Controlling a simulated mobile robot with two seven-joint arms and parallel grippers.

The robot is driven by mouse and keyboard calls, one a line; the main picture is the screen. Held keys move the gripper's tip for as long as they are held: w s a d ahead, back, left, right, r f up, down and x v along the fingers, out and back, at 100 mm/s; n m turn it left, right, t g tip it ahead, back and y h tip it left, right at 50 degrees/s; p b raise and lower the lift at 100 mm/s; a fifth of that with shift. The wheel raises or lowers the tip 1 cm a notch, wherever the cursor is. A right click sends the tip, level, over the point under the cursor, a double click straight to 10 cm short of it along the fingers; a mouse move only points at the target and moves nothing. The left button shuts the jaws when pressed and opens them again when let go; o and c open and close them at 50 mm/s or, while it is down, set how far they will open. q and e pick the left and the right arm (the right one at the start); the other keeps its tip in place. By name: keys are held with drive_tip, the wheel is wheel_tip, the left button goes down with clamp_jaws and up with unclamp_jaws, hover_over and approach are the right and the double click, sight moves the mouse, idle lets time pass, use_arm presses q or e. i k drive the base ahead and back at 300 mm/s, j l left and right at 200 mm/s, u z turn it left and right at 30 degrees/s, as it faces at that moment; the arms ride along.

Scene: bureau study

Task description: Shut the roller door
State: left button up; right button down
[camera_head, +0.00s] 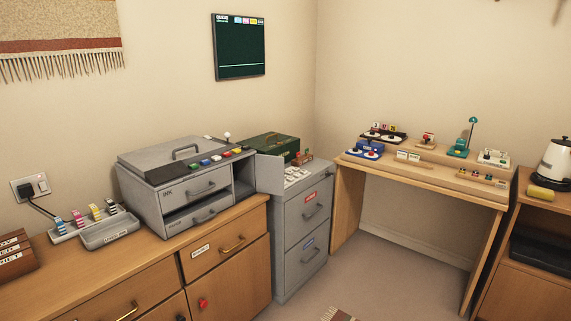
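No roller door can be clearly made out. A grey metal cabinet unit (150,197) stands on the wooden sideboard, with two drawer fronts with handles, the lower one slightly out. At its right end is an open, dark compartment (243,178). A flat grey panel (270,174) stands at the right of that opening, apparently a door swung outward; I cannot tell whether it rolls. Neither of my grippers is in view.
The wooden sideboard (110,281) has trays and coloured stamps on its left. A grey filing cabinet (292,253) stands to its right, holding a green box (272,146). A wooden desk (420,175) carries small items. Open floor (390,275) lies in front.

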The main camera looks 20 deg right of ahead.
sight(269, 170)
drive_tip(key=i+l+u, duration=0.15)
drive_tip(key=i+l, duration=0.2)
drive_tip(key=i+l+u, duration=0.1)
drive_tip(key=i+l, duration=0.2)
drive_tip(key=i+l+u, duration=0.15)
drive_tip(key=i+l, duration=0.15)
drive_tip(key=l, duration=0.15)
drive_tip(key=i+l+u, duration=0.15)
drive_tip(key=i+l, duration=0.15)
drive_tip(key=l, duration=0.15)
drive_tip(key=i+l+u, duration=0.15)
drive_tip(key=l, duration=0.3)
drive_tip(key=i, duration=0.1)
